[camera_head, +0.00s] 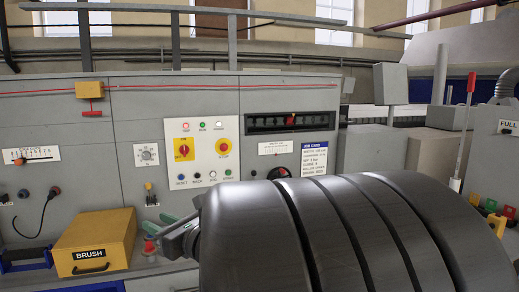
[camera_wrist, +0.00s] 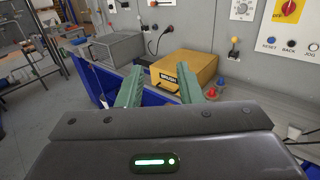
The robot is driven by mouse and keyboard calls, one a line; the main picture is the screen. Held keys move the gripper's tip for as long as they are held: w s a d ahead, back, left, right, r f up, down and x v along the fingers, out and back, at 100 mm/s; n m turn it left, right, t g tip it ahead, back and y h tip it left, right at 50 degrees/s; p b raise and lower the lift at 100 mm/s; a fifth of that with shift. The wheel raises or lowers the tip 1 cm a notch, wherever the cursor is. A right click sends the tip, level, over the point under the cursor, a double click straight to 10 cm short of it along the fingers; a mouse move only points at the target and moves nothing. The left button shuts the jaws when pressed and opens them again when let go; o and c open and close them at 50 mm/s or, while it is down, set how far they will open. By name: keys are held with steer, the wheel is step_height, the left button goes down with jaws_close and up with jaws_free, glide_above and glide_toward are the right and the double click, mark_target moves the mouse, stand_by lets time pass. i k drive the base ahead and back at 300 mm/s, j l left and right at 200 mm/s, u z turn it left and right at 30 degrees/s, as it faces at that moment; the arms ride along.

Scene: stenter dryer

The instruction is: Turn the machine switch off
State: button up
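A white control panel (camera_head: 202,148) on the grey machine front carries a yellow plate with a red rotary switch (camera_head: 184,149). Right of it is a round yellow control with a red centre (camera_head: 223,147). The rotary switch also shows at the top right corner of the wrist view (camera_wrist: 290,9), partly cut off. I cannot read its setting surely. My gripper (camera_head: 163,231) is below and left of the panel, apart from the switch. Its two green fingers are spread with nothing between them in the wrist view (camera_wrist: 160,85). My dark arm hides the lower machine front.
A yellow box marked BRUSH (camera_head: 95,240) stands just left of my gripper. A small lever (camera_head: 150,193) and white dial (camera_head: 147,155) lie left of the panel.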

mark_target(184, 149)
steer(key=i+j+z, duration=0.35)
steer(key=j+z, duration=0.2)
steer(key=j, duration=0.15)
steer(key=i+j+z, duration=0.1)
steer(key=j+z, duration=0.15)
steer(key=j, duration=0.15)
steer(key=i+j+z, duration=0.1)
steer(key=j+z, duration=0.15)
steer(key=j, duration=0.15)
steer(key=j+z, duration=0.25)
steer(key=j, duration=1.15)
steer(key=i+z, duration=0.05)
steer(key=i, duration=0.05)
